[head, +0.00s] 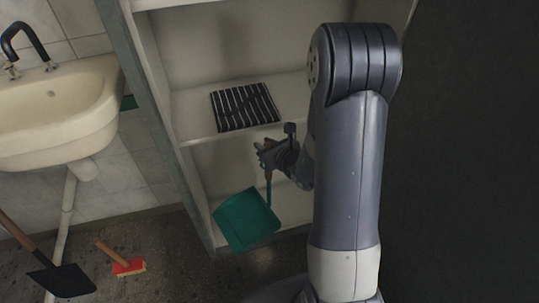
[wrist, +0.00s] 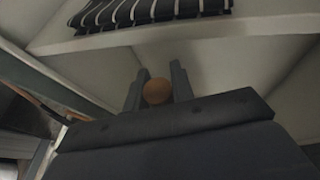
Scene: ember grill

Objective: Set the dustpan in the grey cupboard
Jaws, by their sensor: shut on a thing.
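The green dustpan (head: 246,220) hangs from my gripper (head: 268,152) in the head view, with its pan down and its handle up. My gripper is shut on the handle. In the wrist view the round brown handle end (wrist: 157,92) sits between the two fingers of my gripper (wrist: 157,88). The grey cupboard (head: 183,165) is open-fronted with several shelves. The pan hangs in front of its lower compartment, and I cannot tell how far inside it is. The pan itself is hidden in the wrist view.
A sink (head: 62,110) stands left of the cupboard. A red brush (head: 127,266) and a black shovel (head: 62,279) are on the floor.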

